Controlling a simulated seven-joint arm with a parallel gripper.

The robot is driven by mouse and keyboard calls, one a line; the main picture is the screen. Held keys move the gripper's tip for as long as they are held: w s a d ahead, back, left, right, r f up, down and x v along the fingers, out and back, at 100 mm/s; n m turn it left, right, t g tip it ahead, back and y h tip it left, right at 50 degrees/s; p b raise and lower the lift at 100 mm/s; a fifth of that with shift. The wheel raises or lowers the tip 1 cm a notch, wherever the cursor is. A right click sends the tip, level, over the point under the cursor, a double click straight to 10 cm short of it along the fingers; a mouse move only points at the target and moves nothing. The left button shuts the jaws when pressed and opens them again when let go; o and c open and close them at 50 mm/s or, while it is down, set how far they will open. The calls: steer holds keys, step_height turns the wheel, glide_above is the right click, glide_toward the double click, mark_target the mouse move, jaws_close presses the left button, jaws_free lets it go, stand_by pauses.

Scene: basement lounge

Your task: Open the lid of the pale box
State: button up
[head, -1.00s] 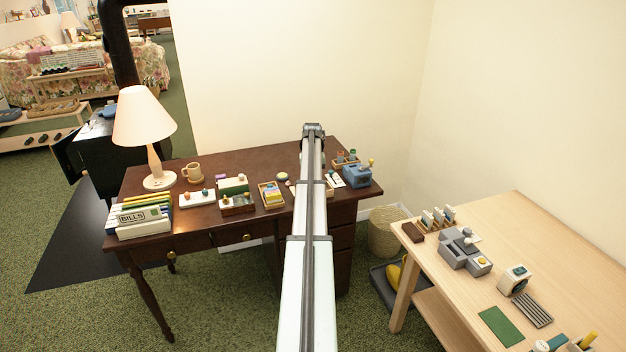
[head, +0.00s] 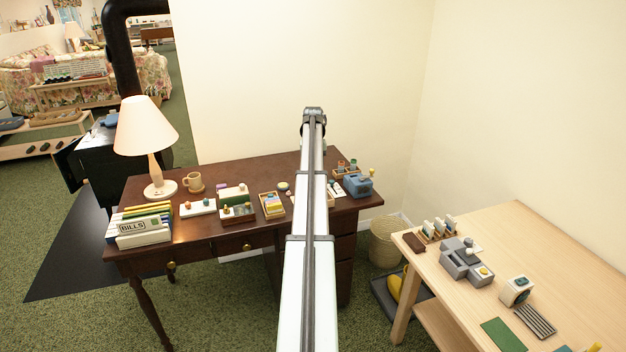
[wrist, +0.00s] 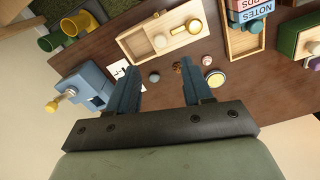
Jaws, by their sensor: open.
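The pale box (wrist: 133,45) is a long light-wood box in the upper middle of the wrist view. Its top shows a whitish panel and a yellowish bar with round ends. I cannot tell whether the lid is fully shut. In the head view my arm hides most of it; a small pale edge (head: 331,200) beside the arm may be part of it. My gripper (wrist: 158,76) is open and empty over the dark desk, its fingertips apart from the box. The gripper's fingers are hidden in the head view.
On the dark desk (head: 280,232), a blue device (wrist: 82,88) with a yellow knob, small round items (wrist: 215,77) and a tray of coloured blocks (wrist: 243,42) are near the box. A lamp (head: 150,130) stands left. A light table (head: 540,250) stands right.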

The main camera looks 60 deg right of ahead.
steer(key=shift+r, duration=1.95)
